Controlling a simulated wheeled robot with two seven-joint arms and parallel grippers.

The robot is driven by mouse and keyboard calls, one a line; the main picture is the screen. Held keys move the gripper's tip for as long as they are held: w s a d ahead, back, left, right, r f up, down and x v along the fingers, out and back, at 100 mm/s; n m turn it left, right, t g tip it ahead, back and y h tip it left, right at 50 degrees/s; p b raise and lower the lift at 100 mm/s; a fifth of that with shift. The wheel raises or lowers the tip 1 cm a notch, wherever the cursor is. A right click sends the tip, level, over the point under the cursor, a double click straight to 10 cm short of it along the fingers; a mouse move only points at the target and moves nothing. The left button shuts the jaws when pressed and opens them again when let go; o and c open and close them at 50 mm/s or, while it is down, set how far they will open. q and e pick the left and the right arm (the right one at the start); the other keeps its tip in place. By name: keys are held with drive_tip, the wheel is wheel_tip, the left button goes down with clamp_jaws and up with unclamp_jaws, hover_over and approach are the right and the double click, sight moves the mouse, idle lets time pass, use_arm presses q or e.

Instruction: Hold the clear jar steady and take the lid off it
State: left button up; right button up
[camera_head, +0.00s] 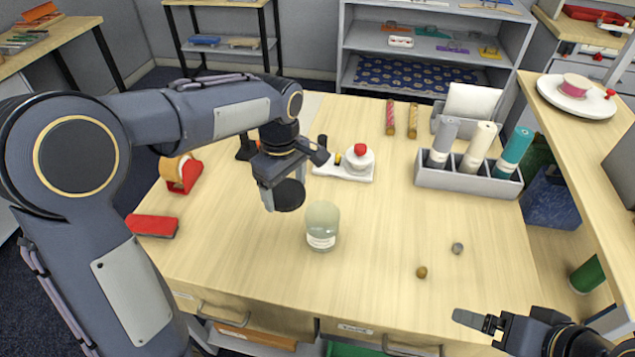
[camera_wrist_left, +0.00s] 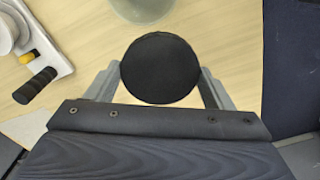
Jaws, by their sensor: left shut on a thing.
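The clear jar (camera_head: 322,230) stands upright on the table with its top uncovered and a white label low on its side. Part of the jar (camera_wrist_left: 140,8) shows at the top edge of the left wrist view. My left gripper (camera_head: 284,190) is shut on the round black lid (camera_head: 290,197), which it holds up and to the left of the jar, apart from it. In the left wrist view the lid (camera_wrist_left: 160,68) sits between both fingers. My right gripper (camera_head: 474,320) is at the lower right, away from the jar; its finger opening is not clear.
A grey holder (camera_head: 466,182) with several rolls stands at the right. A white tray (camera_head: 343,172) with a red-knobbed item is behind the jar. A tape dispenser (camera_head: 181,178) and a red box (camera_head: 152,226) are at left. Two small pebbles lie right of the jar.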

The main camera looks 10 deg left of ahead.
use_arm(q)
drive_tip(key=w+d+f, duration=0.1)
drive_tip(key=w+f, duration=0.1)
drive_tip(key=w, duration=0.3)
drive_tip(key=p, duration=0.2)
hover_over(309, 199)
drive_tip(key=f, duration=0.6)
drive_tip(key=shift+s+a, duration=0.1)
drive_tip(key=shift+s, duration=0.1)
wheel_tip(309, 199, down, 3)
drive_tip(key=shift+w+f, duration=0.1)
drive_tip(key=shift+w, duration=0.05)
drive_tip(key=shift+f, duration=0.2)
drive_tip(key=o, duration=1.1)
drive_tip(key=shift+r, duration=0.1)
